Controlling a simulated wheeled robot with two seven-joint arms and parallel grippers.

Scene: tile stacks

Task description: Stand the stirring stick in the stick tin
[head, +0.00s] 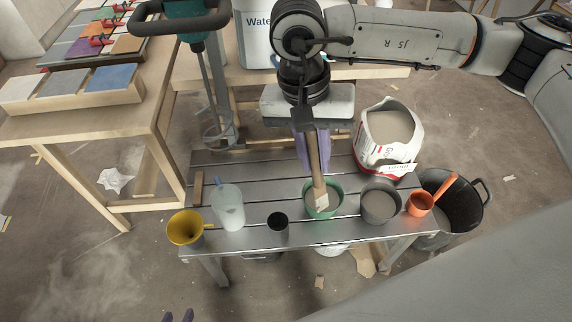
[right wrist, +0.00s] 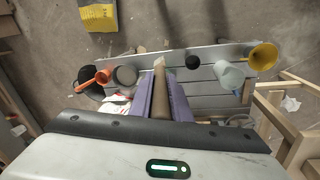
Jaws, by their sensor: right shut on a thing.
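My right gripper (head: 313,140) is shut on the wooden stirring stick (head: 321,172), which also shows between the purple fingers in the right wrist view (right wrist: 160,95). The stick points down, its pale, coated lower end overlapping the green bowl (head: 336,208) in the head view; I cannot tell whether it is inside or above it. A small black tin (head: 278,229), probably the stick tin, stands upright on the grey slatted bench, left of the bowl. It also shows in the right wrist view (right wrist: 192,62). Only my left gripper's tips (head: 177,316) show, apart and empty, at the bottom edge.
A translucent jug (head: 228,207) and a yellow funnel (head: 184,229) stand left of the black tin. A grey pot (head: 380,203), an orange cup (head: 420,205) and an open bag (head: 385,150) are right of the bowl. A wooden table (head: 130,120) with tiles is at the left.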

